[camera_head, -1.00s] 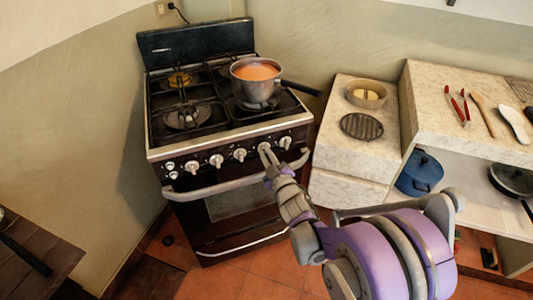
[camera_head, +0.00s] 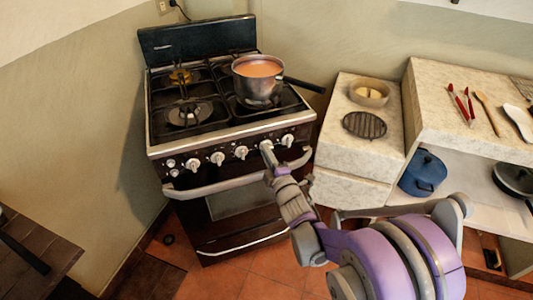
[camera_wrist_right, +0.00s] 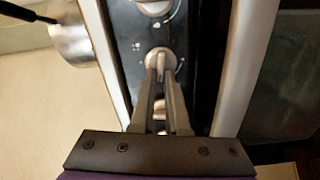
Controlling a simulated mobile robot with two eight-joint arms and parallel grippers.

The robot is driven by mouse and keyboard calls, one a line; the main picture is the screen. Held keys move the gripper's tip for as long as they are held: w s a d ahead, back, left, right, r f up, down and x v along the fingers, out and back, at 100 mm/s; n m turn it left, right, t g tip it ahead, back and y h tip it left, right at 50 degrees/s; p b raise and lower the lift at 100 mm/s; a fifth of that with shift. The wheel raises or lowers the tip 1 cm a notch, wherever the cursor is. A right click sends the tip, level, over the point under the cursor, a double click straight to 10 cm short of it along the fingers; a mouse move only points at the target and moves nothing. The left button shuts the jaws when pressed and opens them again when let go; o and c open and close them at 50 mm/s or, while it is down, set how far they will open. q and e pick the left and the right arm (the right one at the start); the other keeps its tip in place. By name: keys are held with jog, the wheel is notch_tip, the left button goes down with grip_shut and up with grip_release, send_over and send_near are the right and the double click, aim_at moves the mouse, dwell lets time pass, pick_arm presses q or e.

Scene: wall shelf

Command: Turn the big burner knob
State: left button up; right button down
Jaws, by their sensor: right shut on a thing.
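The stove front carries a row of white knobs. My right gripper (camera_head: 268,154) reaches a white knob (camera_head: 266,145) toward the right end of the row, second from the right. In the right wrist view this knob (camera_wrist_right: 160,56) sits between the two fingertips of the right gripper (camera_wrist_right: 160,76), which are shut on its grip bar. The bar points roughly along the fingers. The knob's lower part is hidden by the fingers. Another white knob (camera_wrist_right: 155,6) shows just beyond it. My left gripper is not in view.
A pot of orange soup (camera_head: 258,80) stands on the right of the stove top (camera_head: 222,112), its handle pointing right. An oven handle (camera_head: 215,188) runs below the knobs. A marble counter (camera_head: 345,150) stands right of the stove. A blue pot (camera_head: 423,173) sits under the shelf.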

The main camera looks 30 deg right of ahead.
dwell(0.4)
jog(key=c, duration=0.9)
grip_release()
jog(key=s+a, duration=0.1)
jog(key=s, duration=0.9)
jog(key=shift+s+a+p, duration=0.3)
jog(key=shift+s, duration=0.05)
grip_shut()
dwell(0.6)
